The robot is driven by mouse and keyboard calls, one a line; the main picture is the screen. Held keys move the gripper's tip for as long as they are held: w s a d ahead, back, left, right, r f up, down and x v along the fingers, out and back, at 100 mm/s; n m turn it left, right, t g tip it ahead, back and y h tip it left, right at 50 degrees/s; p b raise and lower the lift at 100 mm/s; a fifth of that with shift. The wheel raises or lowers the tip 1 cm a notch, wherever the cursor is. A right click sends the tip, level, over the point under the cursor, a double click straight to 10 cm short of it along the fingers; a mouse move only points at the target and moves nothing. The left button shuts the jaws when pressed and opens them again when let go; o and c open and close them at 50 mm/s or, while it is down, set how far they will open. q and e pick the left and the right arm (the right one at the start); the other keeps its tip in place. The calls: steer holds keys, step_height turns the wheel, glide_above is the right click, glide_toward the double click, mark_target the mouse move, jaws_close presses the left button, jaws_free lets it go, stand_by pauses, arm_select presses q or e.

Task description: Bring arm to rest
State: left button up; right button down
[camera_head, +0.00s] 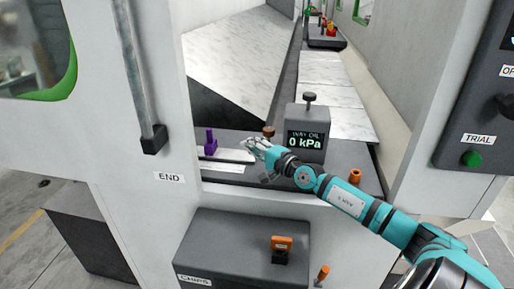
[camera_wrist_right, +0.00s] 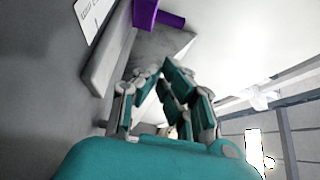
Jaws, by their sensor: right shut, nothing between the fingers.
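My right arm, teal and dark grey, reaches in from the lower right in the head view. Its gripper (camera_head: 256,146) is in the machine's opening, over the dark ledge near a light grey plate. In the right wrist view the right gripper's (camera_wrist_right: 163,70) fingers come together at the tips, with nothing between them. A purple part (camera_head: 210,141) stands on the ledge left of the gripper; it also shows at the top of the wrist view (camera_wrist_right: 147,12). My left gripper does not show.
A grey box with a display reading 0 kPa (camera_head: 306,141) stands just behind the right gripper. An orange knob (camera_head: 355,176) is near the forearm. The white END panel (camera_head: 160,200) borders the opening. Below is a grey CHIPS box (camera_head: 235,250). A TRIAL panel (camera_head: 478,125) is at right.

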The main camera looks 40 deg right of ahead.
steer(key=shift+s+d, duration=0.15)
steer(key=shift+s, duration=0.5)
steer(key=shift+s+d, duration=0.15)
steer(key=shift+s, duration=0.5)
steer(key=shift+r, duration=0.1)
